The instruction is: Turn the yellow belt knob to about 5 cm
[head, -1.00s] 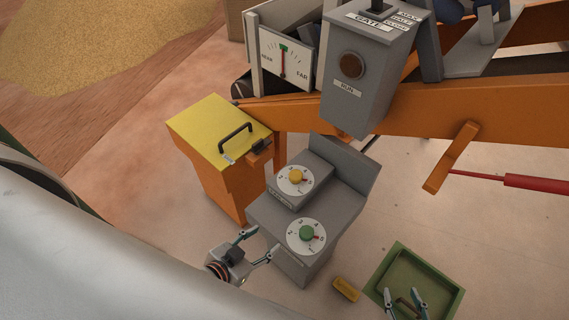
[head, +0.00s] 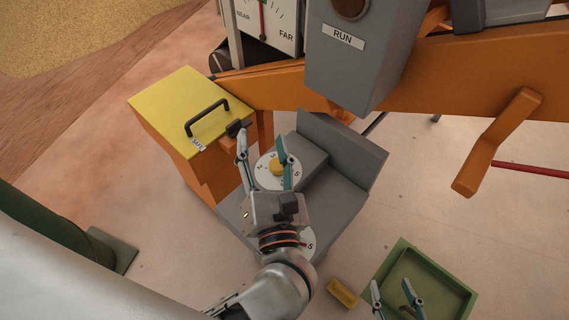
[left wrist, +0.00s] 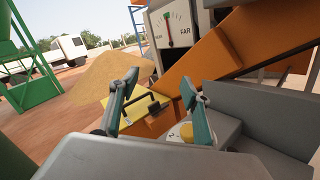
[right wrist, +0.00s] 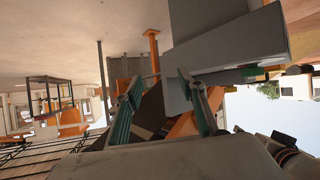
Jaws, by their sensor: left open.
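The yellow belt knob (head: 277,167) sits on a white numbered dial (head: 268,182) on the upper step of the grey control box (head: 345,190). In the left wrist view the knob (left wrist: 187,131) is just beyond the right finger. My left gripper (head: 264,150) is open over this dial, its fingers to either side of the knob in the head view; I cannot tell if they touch it. The gripper body hides most of the lower dial (head: 308,240). My right gripper (head: 393,292) is over the green tray, its fingers apart and empty; it also shows in the right wrist view (right wrist: 160,90).
A yellow-lidded orange box (head: 165,115) with a black handle stands left of the control box. A grey RUN box (head: 350,75) hangs above. A green tray (head: 455,285) and a small yellow block (head: 342,293) lie at lower right. An orange lever (head: 497,142) juts out at right.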

